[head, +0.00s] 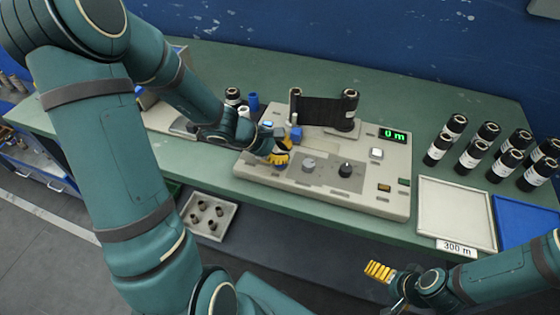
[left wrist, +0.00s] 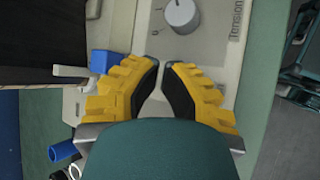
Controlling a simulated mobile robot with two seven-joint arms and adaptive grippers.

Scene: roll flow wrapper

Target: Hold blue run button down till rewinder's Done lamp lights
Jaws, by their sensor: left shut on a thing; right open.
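The rewinder (head: 236,169) is a light grey console on the green bench, with a black web (head: 322,112) between two rolls. Its display (head: 393,135) reads 0 m in green. An amber lamp or button (head: 384,187) and a small green one (head: 404,182) are at its right; I cannot read which is Done. My left gripper (head: 284,156) is at the console's left front, jaws nearly together. In the left wrist view its tips (left wrist: 162,63) are below the Tension knob (left wrist: 181,12); what they hold is hidden. I cannot make out the run button. My right gripper (head: 380,272) is open, before the bench.
A blue block (head: 296,134) stands beside the left gripper; it also shows in the left wrist view (left wrist: 104,61). Several black rolls (head: 471,152) stand at right, behind an empty white tray (head: 455,189) marked 300 m and a blue tray (head: 525,222).

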